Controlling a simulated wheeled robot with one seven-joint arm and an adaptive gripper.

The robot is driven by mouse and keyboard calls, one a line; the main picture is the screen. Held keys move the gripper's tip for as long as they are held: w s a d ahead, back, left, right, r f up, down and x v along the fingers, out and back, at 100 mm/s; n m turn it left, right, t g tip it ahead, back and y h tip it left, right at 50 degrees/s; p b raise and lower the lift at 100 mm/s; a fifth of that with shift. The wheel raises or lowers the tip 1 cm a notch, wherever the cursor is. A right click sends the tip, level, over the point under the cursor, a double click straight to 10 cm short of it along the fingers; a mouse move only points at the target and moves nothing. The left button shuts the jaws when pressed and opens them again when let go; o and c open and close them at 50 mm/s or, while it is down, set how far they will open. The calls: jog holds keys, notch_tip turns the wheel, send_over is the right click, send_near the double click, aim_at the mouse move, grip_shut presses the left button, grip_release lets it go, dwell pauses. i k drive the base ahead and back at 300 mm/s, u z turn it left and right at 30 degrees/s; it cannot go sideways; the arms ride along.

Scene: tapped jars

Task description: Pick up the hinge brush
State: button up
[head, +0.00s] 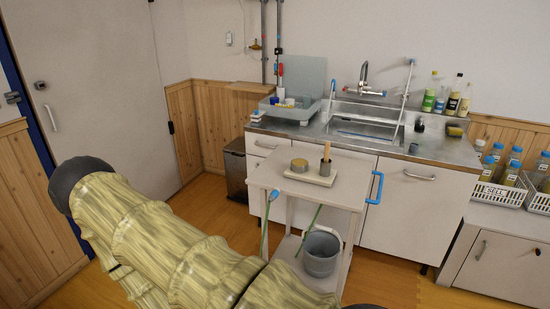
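I cannot tell for sure which thing is the hinge brush. An upright item with a wooden handle (326,153) and a grey lower part stands on a pale tray (317,179) on the white cart; it may be a brush. A round tan-topped tin (299,166) stands beside it on the left. A thin green stick with a blue end (274,195) hangs at the cart's left side. My arm, with a yellow-green streaked cover, crosses the lower left. My gripper is not in this view.
The white cart (265,178) stands before the sink counter (435,148). A grey bucket (321,252) is on its lower shelf. A dark bin (236,166) stands left. Bottle baskets (496,193) are at right. Wooden floor (392,280) is free right of the cart.

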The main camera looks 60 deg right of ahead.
aim_at(328, 144)
jog(key=u, duration=0.05)
jog(key=i, duration=1.9)
jog(key=z, duration=1.85)
